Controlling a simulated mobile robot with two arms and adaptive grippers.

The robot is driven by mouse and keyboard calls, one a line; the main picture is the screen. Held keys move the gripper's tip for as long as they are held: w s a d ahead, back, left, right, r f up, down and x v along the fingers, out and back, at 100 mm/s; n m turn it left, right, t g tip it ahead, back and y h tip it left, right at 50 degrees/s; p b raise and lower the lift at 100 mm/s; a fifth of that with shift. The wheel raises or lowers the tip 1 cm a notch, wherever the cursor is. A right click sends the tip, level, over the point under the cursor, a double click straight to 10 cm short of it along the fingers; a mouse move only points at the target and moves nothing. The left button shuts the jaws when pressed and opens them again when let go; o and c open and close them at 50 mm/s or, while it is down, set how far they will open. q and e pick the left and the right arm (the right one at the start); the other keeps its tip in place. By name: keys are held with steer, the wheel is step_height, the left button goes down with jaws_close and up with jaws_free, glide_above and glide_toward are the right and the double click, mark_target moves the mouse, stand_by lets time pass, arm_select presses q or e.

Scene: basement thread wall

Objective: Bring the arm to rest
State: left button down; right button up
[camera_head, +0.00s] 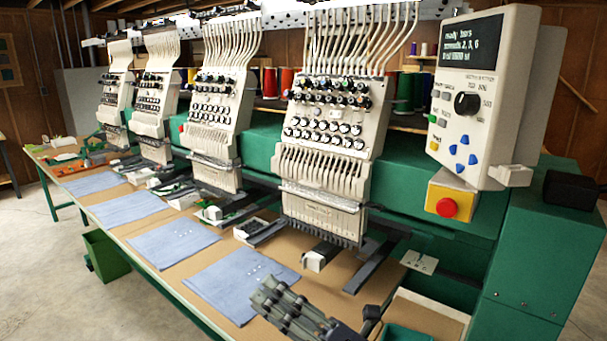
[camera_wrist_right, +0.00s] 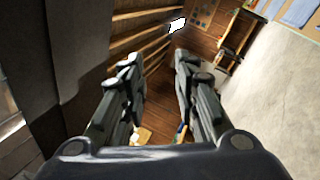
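My right gripper (camera_head: 278,298) comes in at the bottom of the head view, in front of the embroidery machine (camera_head: 262,155). It overlaps the near corner of the closest blue cloth in the picture. In the right wrist view its two fingers (camera_wrist_right: 157,66) stand apart with nothing between them, and the wrist camera looks past them toward the wood-panelled wall and floor. I cannot tell its exact height over the table. My left gripper is in neither view.
A long brown table (camera_head: 150,240) carries several blue cloths (camera_head: 235,275). A control panel (camera_head: 478,95) with a red stop button (camera_head: 446,208) stands at the right. A green bin (camera_head: 107,258) is on the floor at left. Open floor (camera_head: 40,250) lies beyond the table's front edge.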

steer(key=w+d+f+m+t+h, duration=0.2)
steer(key=d+m+t+h, duration=0.35)
steer(key=m, duration=0.35)
steer(key=w+d+f+m+t+h, duration=0.2)
steer(key=d+m+t+h, duration=0.2)
steer(key=d+m+h, duration=0.4)
steer(key=s+d+f+m+g+h, duration=0.2)
steer(key=d+f+m+g+h, duration=0.1)
steer(key=d+f+m, duration=0.3)
steer(key=s+d+f+m+g+h, duration=0.2)
steer(key=d+f+m+g+h, duration=0.15)
steer(key=f, duration=0.45)
steer(key=s+d+f+m+g+y, duration=0.1)
steer(key=s+f+m+g, duration=0.2)
steer(key=s+f+g, duration=0.65)
steer(key=s+d+f+m+g, duration=0.15)
steer(key=s+f+m, duration=0.35)
steer(key=s, duration=0.9)
step_height(320, 180, down, 25)
steer(key=n, duration=0.2)
steer(key=s+d+f+g, duration=0.2)
steer(key=s+f, duration=1.6)
steer(key=shift+d+f, duration=0.15)
steer(key=shift+d, duration=0.2)
